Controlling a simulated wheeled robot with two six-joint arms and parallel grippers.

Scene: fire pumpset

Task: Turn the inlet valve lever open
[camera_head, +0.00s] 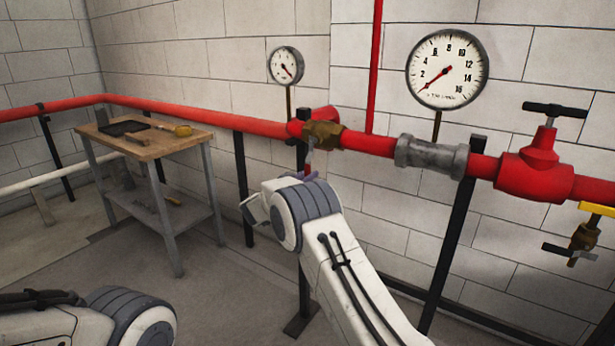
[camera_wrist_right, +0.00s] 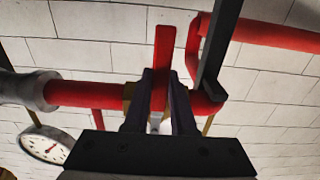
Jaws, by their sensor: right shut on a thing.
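The inlet valve has a brass body (camera_head: 324,134) on the red pipe, left of the grey coupling. Its red lever (camera_head: 309,158) hangs down from the body, its lower part hidden by my right wrist. In the right wrist view the lever (camera_wrist_right: 164,48) stands between the two dark fingers of my right gripper (camera_wrist_right: 160,80), which is shut on it. The brass body shows partly beside the fingers in the right wrist view (camera_wrist_right: 128,91).
Two gauges, small (camera_head: 285,65) and large (camera_head: 447,68), stand above the pipe. A red valve (camera_head: 534,170) with a black handle and a small yellow-handled valve (camera_head: 584,236) are at the right. A dark post (camera_wrist_right: 218,45) rises close to the gripper. A wooden-topped table (camera_head: 162,145) stands left.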

